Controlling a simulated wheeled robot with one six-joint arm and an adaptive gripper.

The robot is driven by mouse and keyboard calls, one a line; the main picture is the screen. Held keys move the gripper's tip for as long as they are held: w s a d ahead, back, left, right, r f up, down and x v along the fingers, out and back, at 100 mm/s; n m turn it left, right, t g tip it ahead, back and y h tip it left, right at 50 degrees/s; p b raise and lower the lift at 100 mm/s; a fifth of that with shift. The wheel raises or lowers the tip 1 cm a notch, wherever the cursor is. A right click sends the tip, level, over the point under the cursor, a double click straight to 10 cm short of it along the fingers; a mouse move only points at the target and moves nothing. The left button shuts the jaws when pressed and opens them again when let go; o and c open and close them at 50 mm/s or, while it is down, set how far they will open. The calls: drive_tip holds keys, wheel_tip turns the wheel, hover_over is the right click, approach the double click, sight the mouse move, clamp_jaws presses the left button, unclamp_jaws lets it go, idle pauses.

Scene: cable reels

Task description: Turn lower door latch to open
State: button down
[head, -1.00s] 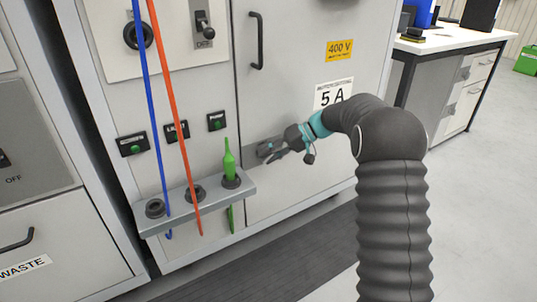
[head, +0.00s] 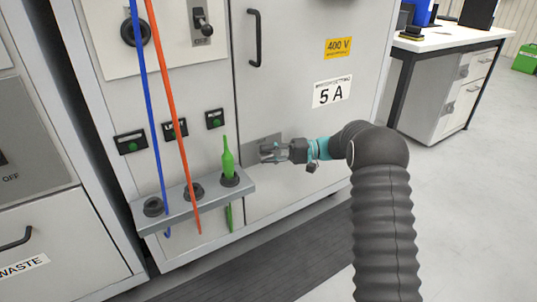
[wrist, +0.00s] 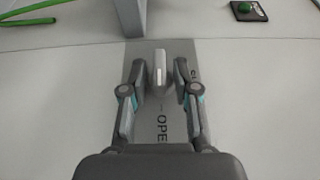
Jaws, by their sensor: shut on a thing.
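The lower door latch is a small grey lever (wrist: 160,76) on a darker grey plate (wrist: 152,120) low on the cabinet door. The plate carries partly covered lettering that reads "OPE" and "CL". In the head view the plate (head: 258,142) shows near the door's left edge, and the lever is mostly hidden by my gripper (head: 272,153). In the wrist view my gripper (wrist: 159,80) has one finger on each side of the lever and is shut on it. The lever points along the fingers in that view. The door looks closed.
A grey shelf (head: 205,200) with round sockets juts out left of the latch. A green plug (head: 228,160) stands in its right socket. Blue (head: 148,95) and orange (head: 173,110) cables hang in front. A black door handle (head: 255,38) is above.

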idle(0.4)
drive_tip(key=c, duration=1.2)
unclamp_jaws()
drive_tip(key=shift+d, duration=0.1)
drive_tip(key=v, duration=1.2)
drive_tip(key=shift+f, duration=0.15)
